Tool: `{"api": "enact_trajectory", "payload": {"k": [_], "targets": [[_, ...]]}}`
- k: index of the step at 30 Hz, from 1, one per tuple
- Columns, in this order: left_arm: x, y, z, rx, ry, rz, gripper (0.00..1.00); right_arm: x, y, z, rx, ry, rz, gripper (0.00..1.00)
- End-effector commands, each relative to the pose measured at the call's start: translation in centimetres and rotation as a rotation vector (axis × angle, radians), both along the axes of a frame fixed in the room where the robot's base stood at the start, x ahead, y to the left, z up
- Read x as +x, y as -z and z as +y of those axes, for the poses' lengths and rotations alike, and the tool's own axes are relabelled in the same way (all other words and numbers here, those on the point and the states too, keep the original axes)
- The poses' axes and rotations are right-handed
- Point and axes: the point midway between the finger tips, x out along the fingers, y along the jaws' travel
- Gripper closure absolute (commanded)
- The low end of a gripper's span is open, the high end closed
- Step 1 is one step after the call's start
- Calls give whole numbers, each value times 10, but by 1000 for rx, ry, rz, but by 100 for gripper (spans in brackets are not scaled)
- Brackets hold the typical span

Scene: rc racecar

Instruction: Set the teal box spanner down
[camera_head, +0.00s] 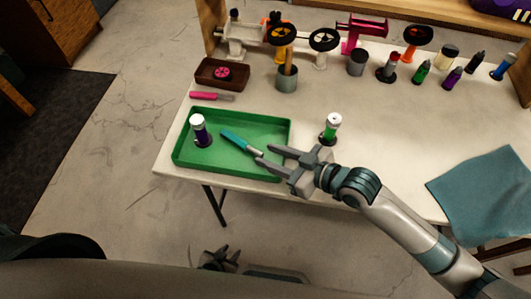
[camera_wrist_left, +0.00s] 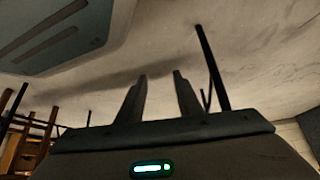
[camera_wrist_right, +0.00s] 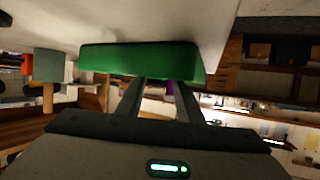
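The teal box spanner (camera_head: 236,140) lies slanted in the green tray (camera_head: 272,128), its pale end toward the lower right. My right gripper (camera_head: 261,155) is at the tray's right side with its fingers apart. The spanner's pale end is close to the fingertips, and I cannot tell if they touch. In the right wrist view the fingers (camera_wrist_right: 157,88) stand apart with the green tray beyond, and no spanner shows between them. My left gripper (camera_head: 225,257) is low in front of the table; its fingers (camera_wrist_left: 160,80) are apart and empty.
A white-capped purple bottle (camera_head: 201,133) stands in the tray's left part. A green-white bottle (camera_head: 330,128) stands right of the tray. A pink-handled tool (camera_head: 212,96) and a brown box (camera_head: 221,75) are behind it. A teal cloth (camera_head: 490,195) hangs over the right edge.

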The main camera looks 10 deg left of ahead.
Motion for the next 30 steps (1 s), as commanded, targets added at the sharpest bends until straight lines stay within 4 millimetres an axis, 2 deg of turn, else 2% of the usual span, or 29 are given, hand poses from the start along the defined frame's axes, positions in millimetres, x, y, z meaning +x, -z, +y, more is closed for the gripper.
{"api": "enact_trajectory", "payload": {"k": [9, 15, 21, 30], "targets": [[-2, 5, 4, 9, -4, 33, 68, -23, -19, -46, -3, 0, -1, 67], [-1, 5, 8, 17, -6, 46, 68, -34, -30, -67, -1, 0, 0, 67], [-5, 8, 11, 22, -8, 61, 68, -39, -36, -77, 1, 0, 0, 67], [-6, 7, 11, 22, -9, 62, 68, -39, -36, -78, 0, 0, 0, 67]]}}
